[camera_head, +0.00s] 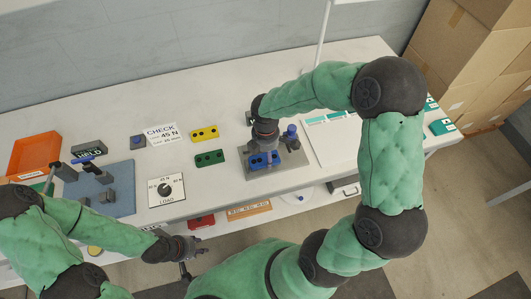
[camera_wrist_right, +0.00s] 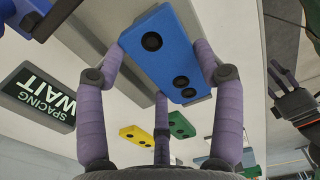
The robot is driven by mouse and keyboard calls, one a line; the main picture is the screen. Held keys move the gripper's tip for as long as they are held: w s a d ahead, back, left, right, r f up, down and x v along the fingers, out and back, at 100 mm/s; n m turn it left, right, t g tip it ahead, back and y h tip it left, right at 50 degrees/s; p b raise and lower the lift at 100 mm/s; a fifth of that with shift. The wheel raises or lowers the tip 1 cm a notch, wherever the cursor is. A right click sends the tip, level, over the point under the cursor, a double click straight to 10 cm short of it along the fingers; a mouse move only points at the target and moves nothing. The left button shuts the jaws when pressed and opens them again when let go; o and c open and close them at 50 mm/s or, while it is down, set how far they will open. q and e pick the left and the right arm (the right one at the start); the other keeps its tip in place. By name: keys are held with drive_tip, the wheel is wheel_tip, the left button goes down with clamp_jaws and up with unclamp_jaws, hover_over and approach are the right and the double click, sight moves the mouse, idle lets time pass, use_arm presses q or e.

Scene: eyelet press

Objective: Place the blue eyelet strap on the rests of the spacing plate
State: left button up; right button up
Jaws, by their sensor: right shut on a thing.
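The blue eyelet strap (camera_head: 262,160) is at the grey spacing plate (camera_head: 290,166) near the table's front edge. In the right wrist view the strap (camera_wrist_right: 160,50) shows several dark round holes and lies between the purple fingers of my right gripper (camera_wrist_right: 162,75). My right gripper (camera_head: 265,143) is shut on it, over the plate. The rests are hidden, and I cannot tell whether the strap touches them or hangs just above. My left gripper (camera_head: 193,252) is in front of the table, empty, with its fingers apart; it also shows in the right wrist view (camera_wrist_right: 283,82).
A blue-topped post (camera_head: 290,134) stands on the plate's right side. A yellow strap (camera_head: 204,133) and a green strap (camera_head: 209,158) lie to its left. A load dial (camera_head: 166,188), a blue mat with a fixture (camera_head: 122,176) and an orange tray (camera_head: 33,154) are further left.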

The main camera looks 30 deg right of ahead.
sight(265, 156)
drive_tip(key=o, duration=1)
drive_tip(key=shift+f, duration=0.15)
drive_tip(key=shift+o, duration=0.2)
wheel_tip(265, 156, up, 12)
drive_tip(key=p, duration=0.3)
drive_tip(key=shift+r, duration=0.2)
